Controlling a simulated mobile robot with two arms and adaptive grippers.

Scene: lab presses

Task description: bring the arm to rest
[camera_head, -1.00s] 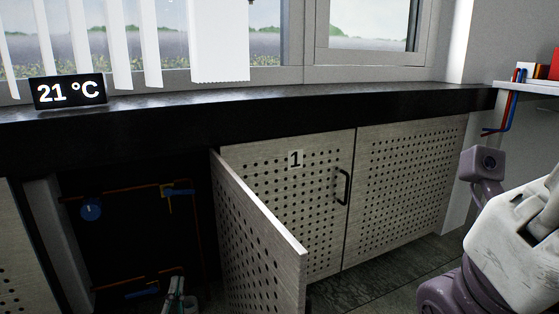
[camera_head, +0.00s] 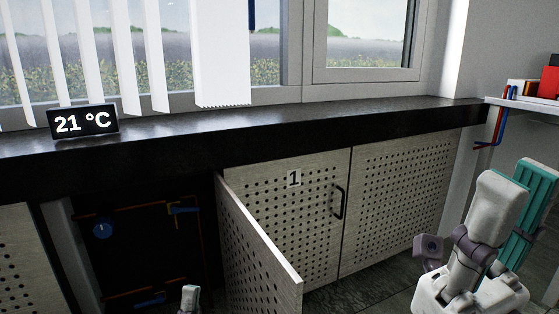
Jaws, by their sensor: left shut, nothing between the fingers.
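The tip of my left gripper (camera_head: 189,299) shows small at the bottom edge, in front of the dark open cupboard (camera_head: 150,245). It is shut and empty, and most of it is cut off by the frame. Links of my right arm (camera_head: 490,210) stand at the right, in front of the wall and floor. My right gripper is not in view.
A perforated cupboard door (camera_head: 255,245) stands open, jutting out to the right of my left gripper. Closed doors marked 1 (camera_head: 293,178) are beside it. Pipes with blue valves (camera_head: 102,230) are inside the cupboard. A black sill (camera_head: 300,125) runs above.

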